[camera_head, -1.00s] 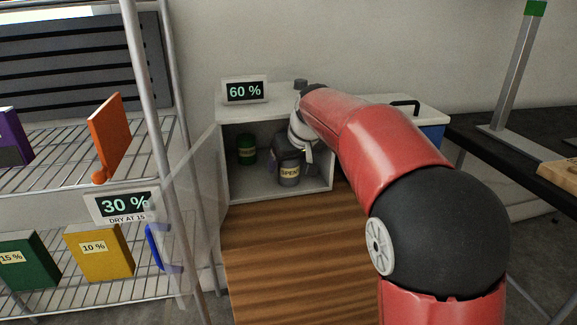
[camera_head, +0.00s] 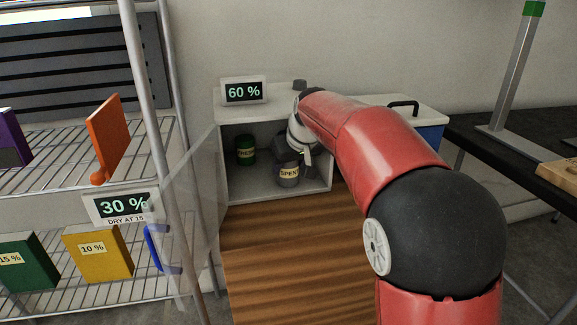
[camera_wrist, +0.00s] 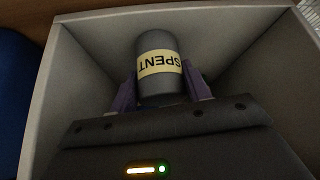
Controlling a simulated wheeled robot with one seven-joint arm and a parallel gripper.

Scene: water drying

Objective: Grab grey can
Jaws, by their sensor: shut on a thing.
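The grey can (camera_head: 288,174) with a cream label reading "SPENT" is inside the white open-fronted cabinet (camera_head: 318,193), toward its right side. In the wrist view the grey can (camera_wrist: 158,84) is between the two purple fingers of my gripper (camera_wrist: 159,92), which is shut on it. In the head view my wrist reaches into the cabinet from the upper right and partly covers the can. I cannot tell whether the can touches the cabinet floor.
A green can (camera_head: 246,150) stands to the left inside the cabinet. The clear door (camera_head: 190,200) with a blue handle (camera_head: 162,248) is swung open to the left. A "60 %" display (camera_head: 243,92) sits on top. A wire shelf with coloured boxes stands at left.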

